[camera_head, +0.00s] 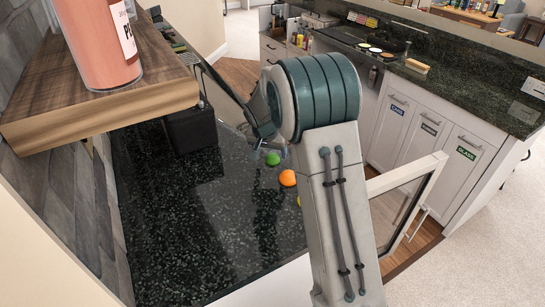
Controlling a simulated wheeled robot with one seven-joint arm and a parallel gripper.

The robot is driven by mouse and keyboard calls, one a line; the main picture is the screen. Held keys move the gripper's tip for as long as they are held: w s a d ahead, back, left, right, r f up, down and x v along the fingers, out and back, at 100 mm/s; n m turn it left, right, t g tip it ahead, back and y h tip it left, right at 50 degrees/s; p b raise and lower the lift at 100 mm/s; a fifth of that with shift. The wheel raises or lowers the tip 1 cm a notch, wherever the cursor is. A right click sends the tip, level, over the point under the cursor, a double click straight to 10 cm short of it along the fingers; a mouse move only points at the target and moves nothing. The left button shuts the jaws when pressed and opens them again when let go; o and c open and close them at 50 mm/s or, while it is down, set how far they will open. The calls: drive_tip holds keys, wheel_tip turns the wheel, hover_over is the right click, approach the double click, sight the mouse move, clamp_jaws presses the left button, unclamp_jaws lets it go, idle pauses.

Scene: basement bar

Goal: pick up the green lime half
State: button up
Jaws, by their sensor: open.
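The green lime half (272,159) is a small, bright green round shape on the dark speckled counter, left of my arm's elbow. Its cut face cannot be made out. My gripper (270,147) is just behind and above it in the picture, pointing down toward the counter, open, with no object seen in it. It is small and partly hidden by my arm, so whether it touches the lime cannot be told.
An orange fruit (287,178) sits close to the lime, and a yellow one (299,201) is mostly hidden by my arm. A black box (192,130) stands on the counter (200,220) by the wall. A wooden shelf (100,112) with a pink bottle (97,45) overhangs the left. The front counter is clear.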

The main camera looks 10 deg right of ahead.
sight(272, 155)
drive_tip(key=shift+p+x, duration=0.3)
drive_tip(key=shift+x, duration=1.35)
drive_tip(key=shift+d, duration=0.1)
drive_tip(key=c, duration=1.1)
drive_tip(key=shift+o, duration=0.2)
drive_tip(key=shift+r, duration=0.15)
